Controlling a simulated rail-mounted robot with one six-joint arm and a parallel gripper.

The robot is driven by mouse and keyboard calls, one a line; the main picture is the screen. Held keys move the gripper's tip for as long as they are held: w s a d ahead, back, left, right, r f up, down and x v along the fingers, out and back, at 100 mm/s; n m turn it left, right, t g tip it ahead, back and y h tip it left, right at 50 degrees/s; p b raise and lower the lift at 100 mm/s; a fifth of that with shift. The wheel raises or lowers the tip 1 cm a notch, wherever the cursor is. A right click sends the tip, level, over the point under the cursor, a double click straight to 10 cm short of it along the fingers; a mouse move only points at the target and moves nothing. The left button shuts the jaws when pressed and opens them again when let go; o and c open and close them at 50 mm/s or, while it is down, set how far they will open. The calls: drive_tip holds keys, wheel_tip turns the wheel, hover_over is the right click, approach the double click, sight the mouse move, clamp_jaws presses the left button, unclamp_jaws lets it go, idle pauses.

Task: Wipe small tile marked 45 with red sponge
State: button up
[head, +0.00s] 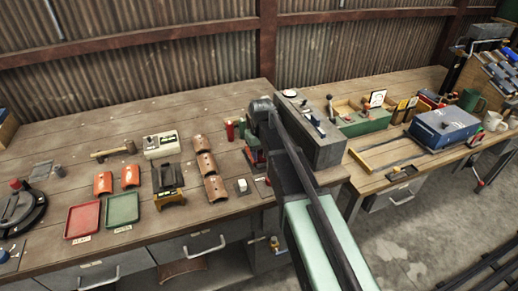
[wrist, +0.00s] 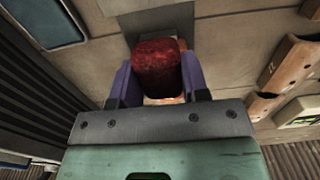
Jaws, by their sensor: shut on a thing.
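My gripper (wrist: 160,88) is shut on the red sponge (wrist: 157,62), which sits between its two purple fingers in the wrist view. A pale surface shows just under the sponge, but I cannot tell whether they touch. In the head view my arm reaches over the bench and largely hides the gripper. Curved terracotta tiles (head: 207,164) stand in a row to the left of the gripper. They also show at the right of the wrist view (wrist: 287,65), with small dark markings. I cannot make out a tile marked 45.
A grey machine block (head: 312,130) stands close right of the gripper. A red tray (head: 82,220), a green tray (head: 122,209) and two orange tiles (head: 130,175) lie farther left. A small white block (head: 241,187) is near the front edge.

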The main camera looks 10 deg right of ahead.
sight(261, 152)
drive_tip(key=shift+r+p, duration=3.5)
drive_tip(key=shift+r, duration=0.25)
